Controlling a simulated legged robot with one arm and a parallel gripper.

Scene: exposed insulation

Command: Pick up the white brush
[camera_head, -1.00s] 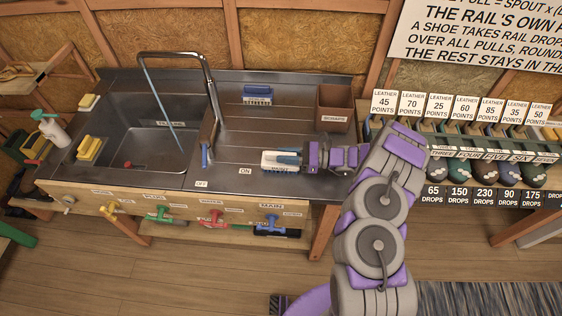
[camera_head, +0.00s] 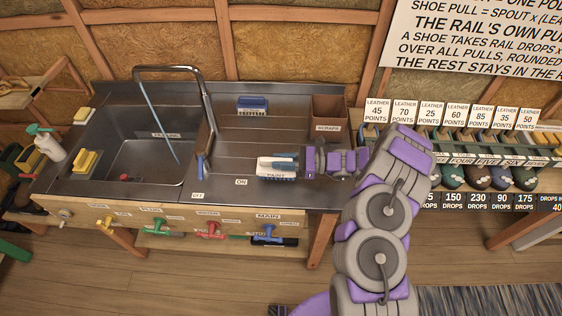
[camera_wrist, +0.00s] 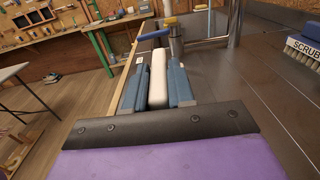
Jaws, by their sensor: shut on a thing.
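The white brush (camera_head: 266,165), with a label that seems to read PAINT on its front side, is at the front of the steel counter, right of the basin. My gripper (camera_head: 284,164) reaches it from the right, its blue fingers along the brush. In the wrist view, the white brush (camera_wrist: 158,76) is a pale upright block between the two blue fingers of my gripper (camera_wrist: 157,85), touching both. My gripper is shut on it. I cannot tell whether the brush clears the counter. Its underside is mostly hidden.
A blue brush (camera_head: 252,104) lies at the back of the counter; its SCRUB label shows in the wrist view (camera_wrist: 304,48). A brown scraps bin (camera_head: 328,112) stands back right. The tall faucet (camera_head: 210,100) and sink basin (camera_head: 140,160) are left. The counter between is clear.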

